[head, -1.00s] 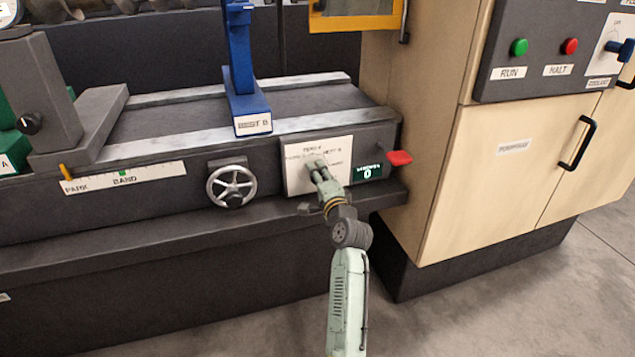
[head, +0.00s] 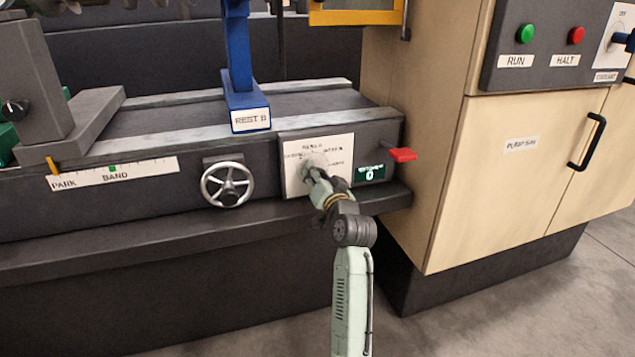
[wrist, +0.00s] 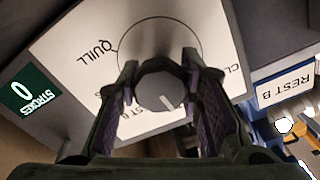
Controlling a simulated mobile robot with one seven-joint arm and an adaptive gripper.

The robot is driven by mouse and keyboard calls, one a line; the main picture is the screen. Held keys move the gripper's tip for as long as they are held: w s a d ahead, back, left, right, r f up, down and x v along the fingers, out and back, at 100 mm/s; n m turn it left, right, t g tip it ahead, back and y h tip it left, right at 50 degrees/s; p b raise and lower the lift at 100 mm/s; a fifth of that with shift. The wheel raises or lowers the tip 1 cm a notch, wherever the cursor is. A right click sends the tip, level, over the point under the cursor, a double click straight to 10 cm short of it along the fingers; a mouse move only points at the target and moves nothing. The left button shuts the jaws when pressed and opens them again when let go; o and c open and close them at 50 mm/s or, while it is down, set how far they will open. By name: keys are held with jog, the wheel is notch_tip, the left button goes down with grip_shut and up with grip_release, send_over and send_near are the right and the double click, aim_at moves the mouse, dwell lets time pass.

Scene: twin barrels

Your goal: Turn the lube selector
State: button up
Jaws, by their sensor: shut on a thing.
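A white selector plate (head: 291,180) is on the machine's front, with a round knob (wrist: 160,76) at its centre in the wrist view. The knob is grey, with a short white pointer mark pointing toward the lower right of that view. The plate (wrist: 75,45) carries a printed circle and labels; "QUILL" reads upside down, and others are cut off or hidden by my fingers. My gripper (head: 310,168) reaches the plate from the front. In the wrist view my gripper (wrist: 162,82) is shut on the knob, one finger on each side. The knob is mostly hidden in the head view.
A strokes counter (head: 369,173) showing 0 and a red lever (head: 403,155) are right of the plate. A handwheel (head: 228,184) is to its left. The blue REST B post (head: 240,70) stands above. A wooden cabinet (head: 500,180) is at right; open floor lies in front.

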jog(key=n+b, duration=0.1)
jog(key=n, duration=0.1)
jog(key=n+b, duration=0.2)
jog(key=shift+f+n, duration=0.2)
jog(key=shift+n, duration=0.1)
jog(key=shift+r+n+b, duration=0.1)
jog(key=shift+n+b, duration=0.8)
jog(key=shift+n, duration=0.8)
jog(key=shift+a, duration=0.1)
jog(key=o, duration=1.2)
jog(key=shift+r, duration=0.1)
jog(key=v, duration=1.2)
